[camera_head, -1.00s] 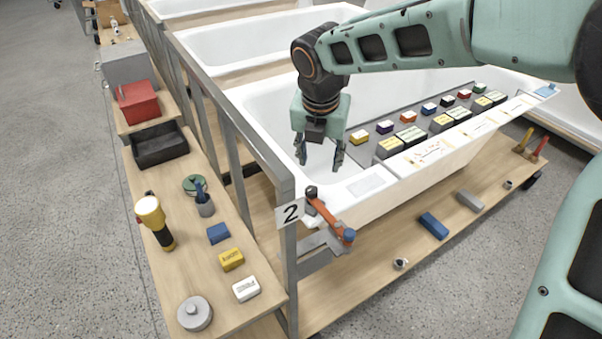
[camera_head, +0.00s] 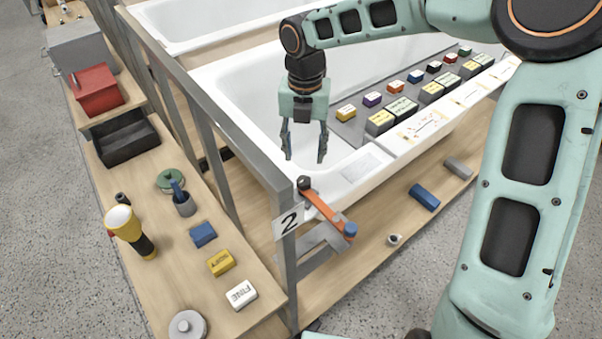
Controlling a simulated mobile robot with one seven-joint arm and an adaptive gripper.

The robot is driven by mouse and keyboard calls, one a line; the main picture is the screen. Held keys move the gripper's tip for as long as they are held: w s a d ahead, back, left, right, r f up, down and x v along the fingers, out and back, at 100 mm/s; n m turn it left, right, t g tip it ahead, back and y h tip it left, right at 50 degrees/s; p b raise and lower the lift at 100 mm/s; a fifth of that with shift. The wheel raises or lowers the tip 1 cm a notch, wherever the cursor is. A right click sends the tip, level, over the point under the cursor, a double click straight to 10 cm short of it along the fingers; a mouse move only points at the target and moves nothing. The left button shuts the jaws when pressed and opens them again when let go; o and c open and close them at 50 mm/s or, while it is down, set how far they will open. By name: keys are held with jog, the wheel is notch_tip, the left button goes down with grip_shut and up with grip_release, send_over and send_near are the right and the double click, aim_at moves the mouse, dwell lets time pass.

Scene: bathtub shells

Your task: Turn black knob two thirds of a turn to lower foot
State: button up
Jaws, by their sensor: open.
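A black knob (camera_head: 304,183) sits at the upper left end of an orange bar (camera_head: 325,208), beside the grey frame post at the tub's near corner. A blue cap (camera_head: 350,230) is at the bar's other end. Which part is the foot is hard to tell; a grey bracket (camera_head: 318,245) shows below the bar. My gripper (camera_head: 305,157) points down with its two fingers apart and nothing between them. In the picture it is just above the knob, over the tub's corner. I see no contact, and the height gap cannot be judged.
A white tub (camera_head: 260,85) lies behind, with several labelled blocks along its right rim. A grey rail (camera_head: 200,100) and post with a "2" sign (camera_head: 289,221) stand at left. A wooden bench (camera_head: 150,200) holds a torch (camera_head: 128,228), blocks and a black tray (camera_head: 125,138).

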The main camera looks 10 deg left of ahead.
aim_at(304, 179)
notch_tip(304, 179, down, 9)
jog(key=shift+f+b, duration=0.2)
jog(key=shift+b, duration=0.15)
jog(key=shift+c, duration=0.2)
jog(key=c, duration=1.1)
